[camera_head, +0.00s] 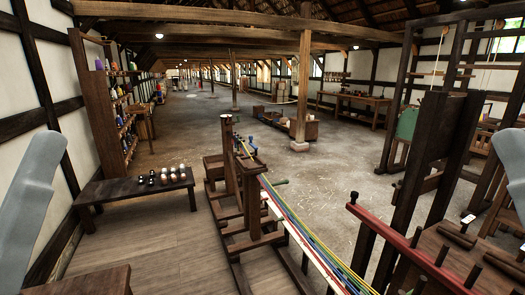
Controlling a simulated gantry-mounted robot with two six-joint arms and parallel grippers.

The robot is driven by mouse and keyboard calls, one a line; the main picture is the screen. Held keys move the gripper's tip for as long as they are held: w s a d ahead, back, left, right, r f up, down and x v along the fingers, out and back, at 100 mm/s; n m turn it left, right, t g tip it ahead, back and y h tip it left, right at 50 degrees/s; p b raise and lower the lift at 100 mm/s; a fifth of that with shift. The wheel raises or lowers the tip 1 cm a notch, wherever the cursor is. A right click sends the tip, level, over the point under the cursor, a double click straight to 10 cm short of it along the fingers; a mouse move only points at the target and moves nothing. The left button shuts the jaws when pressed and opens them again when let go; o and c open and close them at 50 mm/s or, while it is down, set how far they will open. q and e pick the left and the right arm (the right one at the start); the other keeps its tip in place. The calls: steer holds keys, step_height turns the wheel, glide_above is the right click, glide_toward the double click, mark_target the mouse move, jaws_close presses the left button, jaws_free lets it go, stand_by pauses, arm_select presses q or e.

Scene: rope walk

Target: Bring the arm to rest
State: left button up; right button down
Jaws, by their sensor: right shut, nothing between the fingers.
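A pale grey link of my left arm (30,205) rises at the left edge. My left gripper is not in view. Neither arm is seen holding anything.
A dark bench (110,187) carries several small balls. Coloured strands (305,240) run from a wooden stand (245,185) toward the lower right. A red rail (400,240) with dark pegs and a wooden frame (425,150) stand at the right. The floor (200,110) beyond is mostly clear.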

step_height(320, 180, up, 37)
steer(key=p, duration=3.3)
steer(key=shift+w, duration=0.1)
